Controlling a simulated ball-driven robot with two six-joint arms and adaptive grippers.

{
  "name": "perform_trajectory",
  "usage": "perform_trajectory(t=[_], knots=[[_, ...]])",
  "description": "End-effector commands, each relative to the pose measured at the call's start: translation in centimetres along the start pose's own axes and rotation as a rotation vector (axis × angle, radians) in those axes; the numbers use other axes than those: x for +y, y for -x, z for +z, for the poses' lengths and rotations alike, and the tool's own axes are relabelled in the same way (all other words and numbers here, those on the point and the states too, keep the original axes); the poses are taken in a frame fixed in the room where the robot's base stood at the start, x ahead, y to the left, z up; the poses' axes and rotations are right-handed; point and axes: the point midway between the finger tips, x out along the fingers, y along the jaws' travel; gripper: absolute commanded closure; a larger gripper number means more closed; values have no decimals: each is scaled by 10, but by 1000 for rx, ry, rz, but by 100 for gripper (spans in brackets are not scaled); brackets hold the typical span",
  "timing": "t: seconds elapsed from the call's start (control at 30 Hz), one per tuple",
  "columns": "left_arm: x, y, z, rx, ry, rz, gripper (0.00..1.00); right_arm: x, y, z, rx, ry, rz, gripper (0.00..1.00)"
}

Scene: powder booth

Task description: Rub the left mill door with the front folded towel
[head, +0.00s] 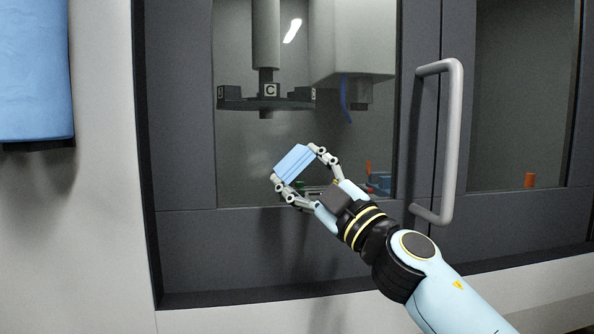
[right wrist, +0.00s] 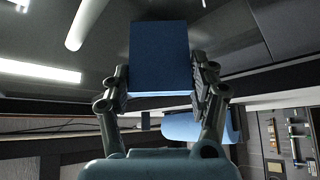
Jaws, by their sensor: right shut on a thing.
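The folded towel (head: 294,164) is a small light-blue block in the head view. My right gripper (head: 297,166) is shut on it, with a finger on either side. The towel also shows in the right wrist view (right wrist: 160,58), held between the fingers. The left mill door (head: 178,140) is dark grey with a large window (head: 240,150). The towel is in front of the lower part of this window; I cannot tell whether it touches the glass. My left gripper is out of view.
A long grey handle (head: 453,140) stands out from the door to the right of my gripper. A blue roll (head: 35,70) hangs on the pale wall at the far left. Behind the glass are a spindle (head: 265,40) and an orange piece (head: 529,180).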

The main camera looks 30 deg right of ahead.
Motion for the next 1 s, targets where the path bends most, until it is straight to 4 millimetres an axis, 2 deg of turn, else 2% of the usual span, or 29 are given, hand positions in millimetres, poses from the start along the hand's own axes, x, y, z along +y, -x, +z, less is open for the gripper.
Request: perform_trajectory(t=[0.03,0.17,1.0], knots=[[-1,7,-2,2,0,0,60,7,-4,-5,0,1,6,91],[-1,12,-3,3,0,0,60,10,-5,-8,1,1,6,91],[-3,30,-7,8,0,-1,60,-35,-31,-43,1,-3,4,91]])
